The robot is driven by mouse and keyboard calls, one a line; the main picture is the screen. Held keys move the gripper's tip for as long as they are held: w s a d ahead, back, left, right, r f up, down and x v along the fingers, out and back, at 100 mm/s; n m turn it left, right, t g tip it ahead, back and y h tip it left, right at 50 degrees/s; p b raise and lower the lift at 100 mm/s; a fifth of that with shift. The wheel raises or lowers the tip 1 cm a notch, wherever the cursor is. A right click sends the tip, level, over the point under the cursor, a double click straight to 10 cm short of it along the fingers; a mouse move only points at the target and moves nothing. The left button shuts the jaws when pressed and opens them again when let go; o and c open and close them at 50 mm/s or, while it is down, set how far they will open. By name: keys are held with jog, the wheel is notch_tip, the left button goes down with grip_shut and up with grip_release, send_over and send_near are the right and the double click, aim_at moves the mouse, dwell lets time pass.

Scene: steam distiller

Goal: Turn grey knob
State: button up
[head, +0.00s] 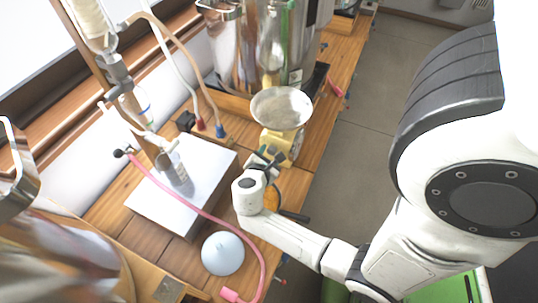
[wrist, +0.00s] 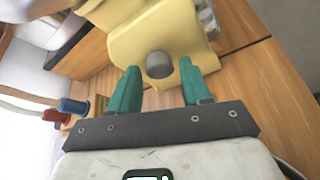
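The grey knob (wrist: 159,65) shows in the wrist view, on the front of a yellow scale (wrist: 190,38). In the head view the yellow scale (head: 284,142) stands on the wooden bench with a round metal pan (head: 281,106) on top; the knob is hidden there behind my wrist. My gripper (wrist: 157,88) has two green fingers, spread apart, one on each side of the knob in the picture. Gaps show between the fingers and the knob, and nothing is held. In the head view my gripper (head: 262,160) is at the scale's front, partly hidden by my wrist.
A white box (head: 190,170) stands left of my wrist, with a pink hose (head: 195,208) across it. A pale blue dome (head: 222,253) is near the bench front. A large metal vessel (head: 235,50) stands behind the scale. Blue and red hose ends (wrist: 70,106) lie left of my gripper.

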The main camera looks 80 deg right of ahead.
jog(key=shift+o, duration=0.8)
jog(key=b+v, duration=0.1)
jog(key=v, duration=0.9)
jog(key=shift+a+r, duration=0.15)
jog(key=shift+a, duration=0.25)
